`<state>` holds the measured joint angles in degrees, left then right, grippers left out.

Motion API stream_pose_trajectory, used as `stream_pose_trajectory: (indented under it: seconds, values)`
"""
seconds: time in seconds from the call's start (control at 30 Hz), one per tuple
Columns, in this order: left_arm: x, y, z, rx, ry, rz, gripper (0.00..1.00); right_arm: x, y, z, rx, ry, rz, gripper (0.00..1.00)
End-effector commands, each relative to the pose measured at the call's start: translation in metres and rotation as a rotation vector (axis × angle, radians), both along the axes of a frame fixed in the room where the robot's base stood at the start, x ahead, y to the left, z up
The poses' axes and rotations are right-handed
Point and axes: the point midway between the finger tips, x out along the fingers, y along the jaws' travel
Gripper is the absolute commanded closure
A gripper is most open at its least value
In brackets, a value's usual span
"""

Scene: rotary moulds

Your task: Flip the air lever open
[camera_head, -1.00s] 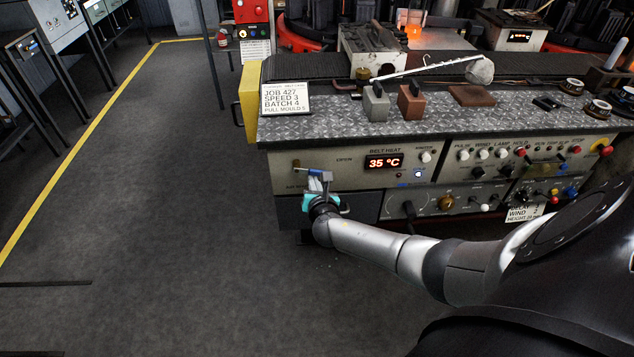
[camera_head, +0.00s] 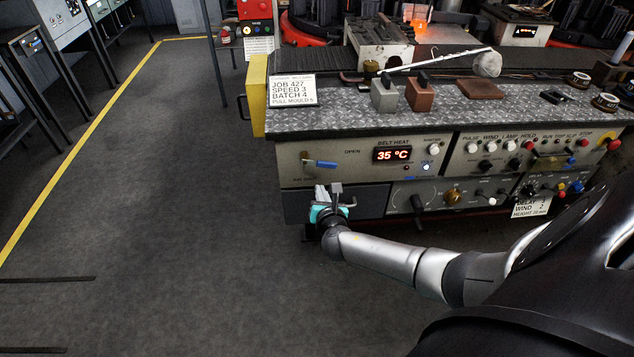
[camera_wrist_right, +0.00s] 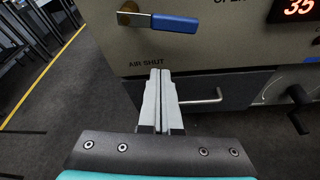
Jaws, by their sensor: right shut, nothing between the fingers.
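The air lever (camera_head: 321,164) has a blue grip and a brass pivot at the left of the grey panel. Its grip points right, nearly level, towards the word OPEN. It also shows in the right wrist view (camera_wrist_right: 174,23), above the label AIR SHUT. My right gripper (camera_head: 328,187) is below the lever, in front of the dark drawer front. In the right wrist view my right gripper (camera_wrist_right: 159,74) has its fingers together and empty, with the tips below the lever and apart from it. My left gripper is not in view.
The panel carries a belt heat display (camera_head: 392,154) reading 35 °C and several knobs. A drawer handle (camera_wrist_right: 205,97) is just right of my fingers. A job card (camera_head: 291,91) stands on the metal-topped bench (camera_head: 345,117). Open floor (camera_head: 180,200) lies to the left.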

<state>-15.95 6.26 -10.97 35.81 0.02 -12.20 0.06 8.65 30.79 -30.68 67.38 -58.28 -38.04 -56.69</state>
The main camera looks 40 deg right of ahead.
Motion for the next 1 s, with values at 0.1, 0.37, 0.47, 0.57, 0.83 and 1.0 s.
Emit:
stream_pose_trajectory:
  seconds: [0.1, 0.37, 0.47, 0.57, 0.83, 1.0]
  values:
    - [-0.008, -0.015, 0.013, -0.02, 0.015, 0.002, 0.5, -0.02, 0.011, 0.01, 0.001, 0.003, 0.002, 1.0]
    - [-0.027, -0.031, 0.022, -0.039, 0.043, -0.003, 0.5, -0.046, 0.024, 0.018, 0.001, 0.001, 0.0, 1.0]
    - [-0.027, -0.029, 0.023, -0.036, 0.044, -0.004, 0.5, -0.05, 0.025, 0.018, 0.0, 0.002, 0.001, 1.0]
    - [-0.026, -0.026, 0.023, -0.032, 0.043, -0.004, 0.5, -0.051, 0.026, 0.019, 0.001, 0.001, 0.0, 1.0]
    - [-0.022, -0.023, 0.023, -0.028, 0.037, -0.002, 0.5, -0.05, 0.026, 0.018, 0.0, 0.001, 0.001, 1.0]
    - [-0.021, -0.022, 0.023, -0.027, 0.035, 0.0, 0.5, -0.05, 0.026, 0.018, 0.0, 0.001, 0.001, 1.0]
